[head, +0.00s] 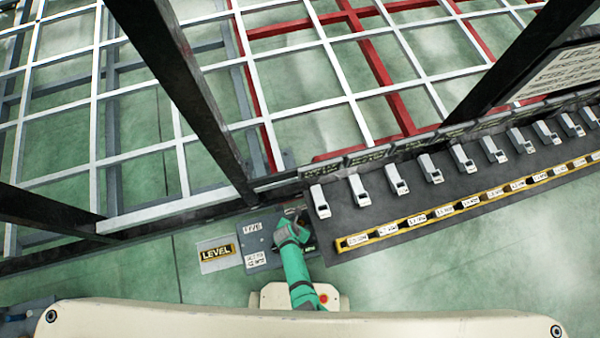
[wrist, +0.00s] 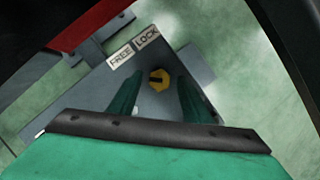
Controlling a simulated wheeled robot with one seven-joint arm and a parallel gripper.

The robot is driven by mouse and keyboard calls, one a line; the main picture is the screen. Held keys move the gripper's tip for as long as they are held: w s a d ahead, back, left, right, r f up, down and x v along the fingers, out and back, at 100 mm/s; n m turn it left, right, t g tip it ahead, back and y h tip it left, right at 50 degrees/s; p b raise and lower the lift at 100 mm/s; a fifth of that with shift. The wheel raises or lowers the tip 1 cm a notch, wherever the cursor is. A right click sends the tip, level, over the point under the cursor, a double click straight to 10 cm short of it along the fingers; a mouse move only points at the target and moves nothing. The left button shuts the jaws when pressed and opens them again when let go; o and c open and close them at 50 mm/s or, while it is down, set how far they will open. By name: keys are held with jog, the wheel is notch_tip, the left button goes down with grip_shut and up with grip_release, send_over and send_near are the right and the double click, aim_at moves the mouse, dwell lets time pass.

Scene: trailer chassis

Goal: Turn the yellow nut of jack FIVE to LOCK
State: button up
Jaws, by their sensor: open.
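The yellow nut (wrist: 158,79) shows in the wrist view as a small yellow knob with a dark slot, on a grey plate (wrist: 90,102). A FREE label (wrist: 120,57) and a LOCK label (wrist: 146,36) sit side by side above it. Which label the nut points to, I cannot tell. My gripper (wrist: 158,84) is open, with one green finger on each side of the nut. A gap shows between the nut and each finger; their height over it is unclear. In the head view my gripper (head: 293,232) covers the nut.
A LEVEL sign (head: 217,252) lies left of my arm. To the right is a dark bench (head: 375,212) with several grey-white devices and a yellow label strip (head: 470,203). Dark posts (head: 180,85) and a white grid frame (head: 300,105) stand beyond. A red beam (wrist: 92,24) is upper left in the wrist view.

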jog(key=shift+f, duration=0.2)
jog(key=c, duration=1.1)
jog(key=shift+w, duration=0.1)
jog(key=m+h, duration=0.1)
jog(key=m, duration=0.2)
jog(key=m+g, duration=0.1)
jog(key=m, duration=0.1)
jog(key=shift+w+a+m+h, duration=0.15)
jog(key=shift+w+m+h, duration=0.05)
jog(key=shift+m+h, duration=0.2)
jog(key=m+g, duration=0.1)
jog(key=m, duration=0.2)
jog(key=m+g, duration=0.1)
jog(key=m, duration=0.1)
jog(key=shift+w+m+g+h, duration=0.15)
jog(key=shift+m+g+h, duration=0.15)
jog(key=shift+m, duration=0.1)
jog(key=shift+a+m, duration=0.1)
jog(key=shift+m, duration=0.2)
